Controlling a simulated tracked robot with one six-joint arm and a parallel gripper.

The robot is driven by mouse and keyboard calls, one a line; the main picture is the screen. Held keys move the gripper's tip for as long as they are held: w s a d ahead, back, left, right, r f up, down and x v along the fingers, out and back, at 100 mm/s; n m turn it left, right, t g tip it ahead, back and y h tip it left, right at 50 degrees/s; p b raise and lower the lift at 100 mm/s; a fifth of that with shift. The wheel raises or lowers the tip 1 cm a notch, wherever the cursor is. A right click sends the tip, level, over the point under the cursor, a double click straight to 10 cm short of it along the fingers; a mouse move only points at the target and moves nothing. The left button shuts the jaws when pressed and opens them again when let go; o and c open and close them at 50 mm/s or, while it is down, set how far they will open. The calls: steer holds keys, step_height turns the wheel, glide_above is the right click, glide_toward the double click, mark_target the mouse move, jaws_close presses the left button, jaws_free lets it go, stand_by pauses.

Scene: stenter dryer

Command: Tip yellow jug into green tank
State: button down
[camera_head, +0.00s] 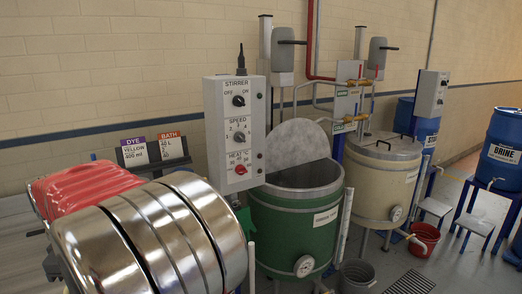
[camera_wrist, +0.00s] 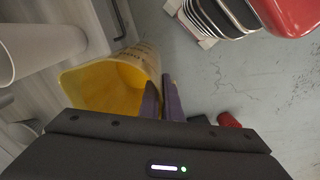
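The green tank (camera_head: 295,235) stands in the middle of the head view, its grey lid raised against the wall side and its dark inside showing. The yellow jug (camera_wrist: 148,58) is in the wrist view, its open mouth and yellow inside facing the camera; no liquid can be made out. My gripper (camera_wrist: 162,98) has its purple fingers close together at the jug's right side, one on each side of its edge, and appears shut on it. I cannot tell how far the jug is tilted or whether it is lifted. Neither jug nor fingers show in the head view.
A control box (camera_head: 236,135) stands left of the green tank. A cream tank (camera_head: 378,185) is to its right. A grey bucket (camera_head: 357,275) and a red bucket (camera_head: 425,240) stand on the floor. A white cylindrical container (camera_wrist: 40,45) is left of the jug.

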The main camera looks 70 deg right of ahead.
steer(key=w+a+f+m, duration=0.6)
steer(key=w+a+f, duration=0.2)
steer(key=a, duration=0.4)
steer(key=shift+w+a+f, duration=0.2)
steer(key=shift+w+f, duration=0.1)
steer(key=shift+w, duration=0.4)
steer(key=shift+s, duration=0.1)
